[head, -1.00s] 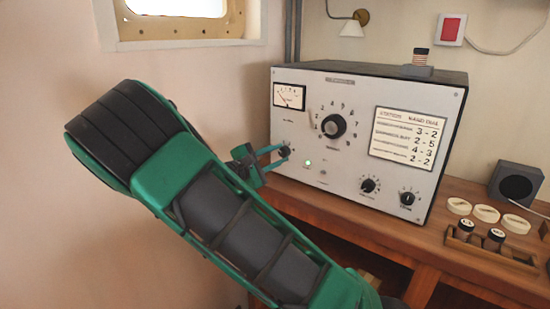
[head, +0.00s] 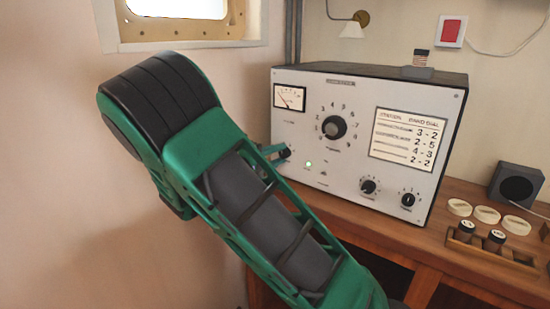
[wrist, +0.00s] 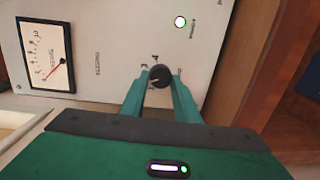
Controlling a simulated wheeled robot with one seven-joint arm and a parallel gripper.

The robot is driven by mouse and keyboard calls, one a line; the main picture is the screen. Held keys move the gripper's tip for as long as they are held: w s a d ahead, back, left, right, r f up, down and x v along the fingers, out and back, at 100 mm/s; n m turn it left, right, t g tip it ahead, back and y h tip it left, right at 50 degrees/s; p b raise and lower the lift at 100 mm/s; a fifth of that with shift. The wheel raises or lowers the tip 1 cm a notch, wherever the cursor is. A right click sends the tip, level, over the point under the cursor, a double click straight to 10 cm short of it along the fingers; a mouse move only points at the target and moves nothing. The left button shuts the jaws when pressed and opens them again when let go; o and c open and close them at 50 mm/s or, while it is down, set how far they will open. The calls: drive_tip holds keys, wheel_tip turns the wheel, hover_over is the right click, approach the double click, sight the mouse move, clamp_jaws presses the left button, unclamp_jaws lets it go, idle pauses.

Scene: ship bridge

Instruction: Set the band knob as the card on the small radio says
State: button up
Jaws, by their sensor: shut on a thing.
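The radio (head: 300,140) is a pale-fronted box on a wooden desk. A small black knob (head: 285,152) is at its lower left, below the meter. It also shows in the wrist view (wrist: 160,76), with marks around it; its pointer setting is unclear. My gripper (wrist: 159,80) is shut on this knob, one finger on each side. In the head view my arm hides much of the gripper. The card (head: 408,138) on the radio's right is headed STATION and BAND DIAL, with rows 3-2, 2-5, 4-3 and 2-2; the station names are too small to read.
A large numbered dial knob (head: 334,127) sits mid-panel, with two small knobs at lower right (head: 368,187) (head: 407,199). A green lamp (head: 308,164) is lit. A speaker (head: 516,184), pale discs (head: 487,214) and a wooden rack (head: 490,248) stand right of the radio.

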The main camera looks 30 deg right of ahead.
drive_tip(key=shift+s+f, duration=0.1)
drive_tip(key=shift+f, duration=0.15)
drive_tip(key=o, duration=0.9)
drive_tip(key=shift+o, duration=0.7)
drive_tip(key=shift+r, duration=0.1)
drive_tip(key=v, duration=1)
drive_tip(key=shift+a, duration=0.4)
